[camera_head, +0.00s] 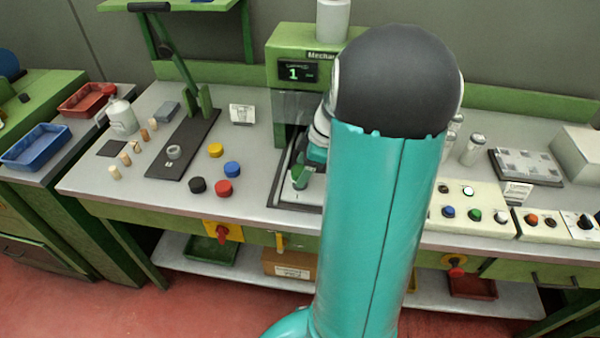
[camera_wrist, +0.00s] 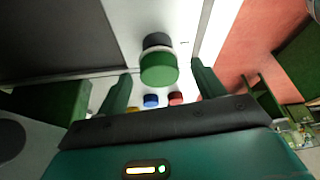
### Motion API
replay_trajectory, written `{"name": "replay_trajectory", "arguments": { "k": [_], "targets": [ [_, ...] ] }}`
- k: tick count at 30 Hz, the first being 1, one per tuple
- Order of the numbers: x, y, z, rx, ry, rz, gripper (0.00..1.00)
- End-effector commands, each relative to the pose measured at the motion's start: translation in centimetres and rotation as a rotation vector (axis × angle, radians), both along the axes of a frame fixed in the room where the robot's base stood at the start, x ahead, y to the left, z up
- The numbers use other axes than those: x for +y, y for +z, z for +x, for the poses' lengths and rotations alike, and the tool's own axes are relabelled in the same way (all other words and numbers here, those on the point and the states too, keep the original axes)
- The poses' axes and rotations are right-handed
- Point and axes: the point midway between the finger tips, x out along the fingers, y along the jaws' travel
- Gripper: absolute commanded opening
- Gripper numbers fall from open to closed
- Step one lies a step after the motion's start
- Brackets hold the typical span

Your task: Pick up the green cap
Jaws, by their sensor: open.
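The green cap (camera_wrist: 158,69) shows in the wrist view, near the top middle, in the gap between my two fingers. A dark round piece (camera_wrist: 157,41) shows right above it in the picture. My gripper (camera_wrist: 161,74) is open, with one green finger on each side of the cap. I cannot tell whether either finger touches it. In the head view, my arm hides much of the spot. A small green shape (camera_head: 300,176) shows at the machine's base, and I cannot tell whether it is a finger or the cap.
A yellow cap (camera_head: 216,150), a blue cap (camera_head: 232,169), a red cap (camera_head: 223,187) and a black cap (camera_head: 197,185) lie left of the green machine (camera_head: 290,45). Cork stoppers (camera_head: 125,159) stand further left. Button boxes (camera_head: 473,212) stand on the right.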

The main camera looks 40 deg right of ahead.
Motion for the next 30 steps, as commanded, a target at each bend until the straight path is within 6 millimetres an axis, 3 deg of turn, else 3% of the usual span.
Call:
{"name": "replay_trajectory", "arguments": {
  "k": [2, 9, 20, 30],
  "targets": [
    [0.0, 0.0, 0.0, 0.000, 0.000, 0.000, 0.69],
    [0.0, 0.1, 0.0, 0.000, 0.000, 0.000, 0.21],
    [-0.1, 0.3, 0.0, -0.001, 0.001, -0.001, 0.21],
    [-0.1, 3.6, -0.2, -0.002, -0.001, -0.004, 0.21]
  ]
}}
